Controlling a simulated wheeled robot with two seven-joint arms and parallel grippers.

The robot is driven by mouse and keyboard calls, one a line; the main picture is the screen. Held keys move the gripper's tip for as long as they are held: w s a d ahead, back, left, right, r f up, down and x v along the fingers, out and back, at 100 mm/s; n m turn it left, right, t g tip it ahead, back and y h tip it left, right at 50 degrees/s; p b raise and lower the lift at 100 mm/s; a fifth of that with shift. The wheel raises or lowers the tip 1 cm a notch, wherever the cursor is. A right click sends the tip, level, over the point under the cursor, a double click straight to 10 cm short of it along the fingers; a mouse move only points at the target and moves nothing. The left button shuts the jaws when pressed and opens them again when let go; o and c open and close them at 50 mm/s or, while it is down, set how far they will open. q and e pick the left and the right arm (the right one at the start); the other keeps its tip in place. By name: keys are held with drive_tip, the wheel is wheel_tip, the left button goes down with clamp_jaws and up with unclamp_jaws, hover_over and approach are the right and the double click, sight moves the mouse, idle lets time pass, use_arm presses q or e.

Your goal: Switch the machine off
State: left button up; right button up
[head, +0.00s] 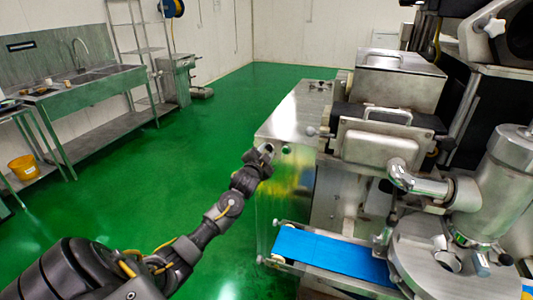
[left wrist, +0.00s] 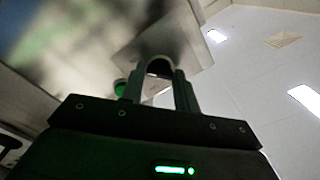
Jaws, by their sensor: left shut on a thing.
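The machine (head: 300,110) is a large steel unit at the centre right, with a blue conveyor belt (head: 330,250) low in front. My left gripper (head: 266,150) is at the near left corner of its steel cabinet. In the left wrist view my left gripper (left wrist: 158,75) has its fingers close together at a dark rounded knob (left wrist: 158,68) on a pale plate, and it is shut on this knob. The fingers hide much of the knob, so I cannot tell which way it is turned. A green button (left wrist: 120,87) is just left of the fingers. My right gripper is not in view.
A steel sink counter (head: 85,90) stands along the left wall, with a yellow bucket (head: 24,167) on a shelf nearby. A steel shelf rack (head: 140,50) is behind it. The green floor (head: 215,115) between counter and machine is clear.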

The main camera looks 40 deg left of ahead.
use_arm(q)
drive_tip(key=n+p, duration=0.1)
drive_tip(key=n, duration=0.2)
drive_tip(key=shift+n, duration=0.4)
drive_tip(key=n+p, duration=0.1)
drive_tip(key=n, duration=0.3)
drive_tip(key=shift+n+p, duration=0.3)
drive_tip(key=shift+p, duration=0.1)
drive_tip(key=n+p, duration=0.1)
drive_tip(key=n, duration=0.3)
drive_tip(key=shift+d+r+n, duration=0.1)
drive_tip(key=shift+n, duration=0.2)
drive_tip(key=shift+n+p, duration=0.7)
drive_tip(key=shift+n, duration=1.5)
drive_tip(key=o, duration=1)
drive_tip(key=shift+w, duration=0.1)
